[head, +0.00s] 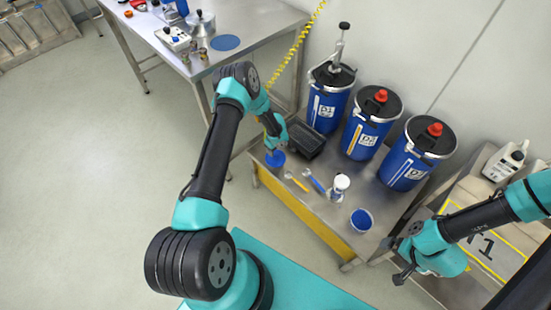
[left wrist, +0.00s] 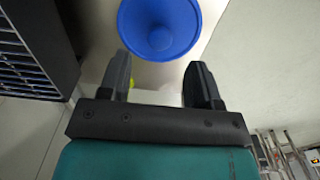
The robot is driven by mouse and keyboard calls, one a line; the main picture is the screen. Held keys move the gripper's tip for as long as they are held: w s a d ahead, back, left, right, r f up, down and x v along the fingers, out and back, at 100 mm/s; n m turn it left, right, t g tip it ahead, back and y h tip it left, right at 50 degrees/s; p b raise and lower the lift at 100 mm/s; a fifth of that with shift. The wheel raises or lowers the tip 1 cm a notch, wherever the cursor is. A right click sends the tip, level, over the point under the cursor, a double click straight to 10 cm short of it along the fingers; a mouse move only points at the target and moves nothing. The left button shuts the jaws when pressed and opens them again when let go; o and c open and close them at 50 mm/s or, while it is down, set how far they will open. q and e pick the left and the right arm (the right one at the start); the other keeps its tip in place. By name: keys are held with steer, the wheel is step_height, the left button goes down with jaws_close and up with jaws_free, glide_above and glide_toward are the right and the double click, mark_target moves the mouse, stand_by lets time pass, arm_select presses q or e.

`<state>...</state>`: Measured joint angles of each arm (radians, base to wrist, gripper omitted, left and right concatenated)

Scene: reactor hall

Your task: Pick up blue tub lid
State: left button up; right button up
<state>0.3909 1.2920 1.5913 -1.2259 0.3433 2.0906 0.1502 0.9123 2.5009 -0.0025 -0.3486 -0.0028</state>
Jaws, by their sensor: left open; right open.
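The blue tub lid (left wrist: 159,28) is a round blue disc with a raised centre, seen in the left wrist view just beyond my left fingertips. In the head view the lid (head: 275,159) lies at the left end of the metal cart top, partly hidden by my left gripper. My left gripper (left wrist: 158,75) is open, with its two fingers apart and nothing between them, pointing at the lid. In the head view the left gripper (head: 273,147) is over the lid. My right gripper (head: 401,272) is open and empty, right of the cart and away from the lid.
On the cart (head: 335,218) stand a black bin (head: 306,140), a blue tub (head: 361,220), a white jar (head: 340,187) and small tools (head: 315,181). Three blue drums (head: 368,125) stand behind. A steel table (head: 250,40) is at the upper left. The floor at left is clear.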

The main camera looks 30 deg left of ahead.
mark_target(275, 155)
arm_select(q)
steer(key=shift+f, duration=2.55)
steer(key=shift+c, duration=0.2)
steer(key=c, duration=0.9)
